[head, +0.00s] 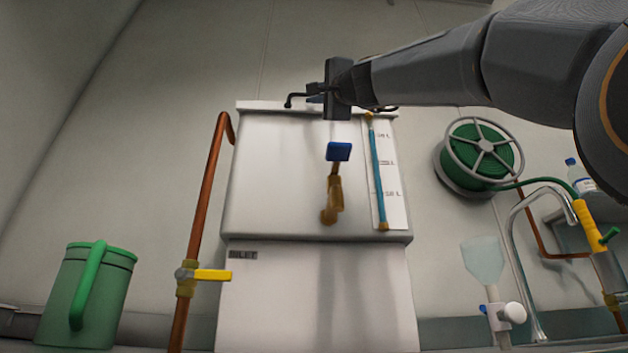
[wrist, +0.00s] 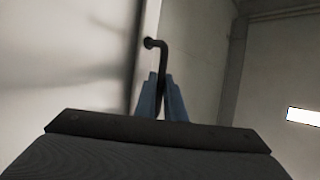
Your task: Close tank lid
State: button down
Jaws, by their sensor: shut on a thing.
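The white tank (head: 285,185) stands in the middle of the head view, with its lid (head: 258,105) showing as a thin pale slab along the top edge. The lid appears to lie flat on the tank, seen from below. A black bar handle (head: 292,98) sits at the lid's front. My gripper (head: 318,98) is at the tank's top front. In the wrist view the blue fingertips of my gripper (wrist: 162,100) are closed around the black handle (wrist: 163,55). The fingers hide part of the handle, and the tank's inside is not visible.
A tap with a blue handle (head: 338,152) and a blue level gauge (head: 378,175) are on the tank front. A copper pipe with a yellow valve (head: 212,275) rises at left. A green jug (head: 88,295) stands far left. A hose reel (head: 480,155) hangs right.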

jog(key=shift+w+a+f, duration=0.15)
jog(key=shift+w+f, duration=0.1)
jog(key=c, duration=1.8)
grip_release()
jog(key=shift+c, duration=0.2)
jog(key=b+v, duration=0.4)
jog(key=v, duration=0.4)
jog(key=shift+s+r, duration=0.25)
